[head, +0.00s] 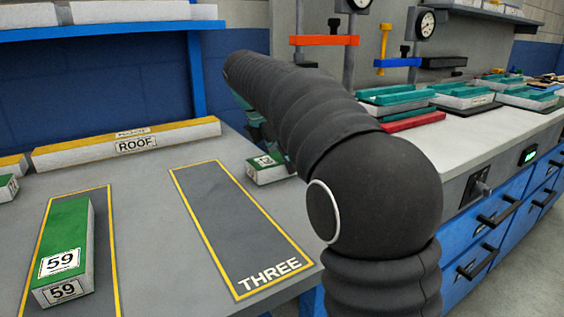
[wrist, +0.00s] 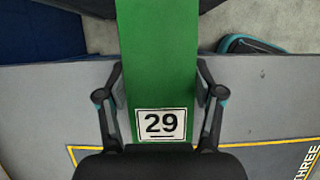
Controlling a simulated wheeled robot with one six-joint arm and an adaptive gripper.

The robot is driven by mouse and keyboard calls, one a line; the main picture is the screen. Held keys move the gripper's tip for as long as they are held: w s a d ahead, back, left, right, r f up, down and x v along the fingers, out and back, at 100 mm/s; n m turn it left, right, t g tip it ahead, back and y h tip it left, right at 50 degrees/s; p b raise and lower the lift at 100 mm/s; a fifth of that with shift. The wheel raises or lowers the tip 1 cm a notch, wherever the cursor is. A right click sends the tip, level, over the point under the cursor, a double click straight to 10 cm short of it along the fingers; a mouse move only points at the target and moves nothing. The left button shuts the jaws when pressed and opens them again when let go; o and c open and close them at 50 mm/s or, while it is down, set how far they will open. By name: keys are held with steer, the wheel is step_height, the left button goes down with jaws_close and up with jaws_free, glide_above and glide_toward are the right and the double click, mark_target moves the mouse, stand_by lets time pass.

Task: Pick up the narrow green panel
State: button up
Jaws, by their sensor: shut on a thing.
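A green panel with a white label reading 29 (wrist: 155,60) runs up the middle of the wrist view. My gripper (wrist: 160,76) has one finger on each long side of it and is shut on it. In the head view my dark arm covers most of my gripper. The end of a green-topped panel with a white side (head: 266,169) shows beside the arm and appears to be this one; its label is too small to read surely. I cannot tell whether it touches the table.
An outlined area marked THREE (head: 235,225) is bare. A green panel labelled 59 (head: 65,245) lies in another outlined area at the left. A long yellow-topped ROOF panel (head: 125,145) lies behind. A bench (head: 500,125) with stacked panels stands at the right.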

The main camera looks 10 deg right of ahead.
steer(key=shift+r, duration=0.55)
steer(key=r, duration=0.2)
steer(key=r+p, duration=0.1)
steer(key=shift+s+d+r, duration=0.2)
steer(key=shift+d+r, duration=0.15)
steer(key=shift+d, duration=0.05)
steer(key=s+d+r+p, duration=0.1)
steer(key=s+d+r, duration=0.5)
steer(key=d, duration=0.2)
steer(key=shift+d, duration=0.4)
steer(key=shift+r, duration=0.1)
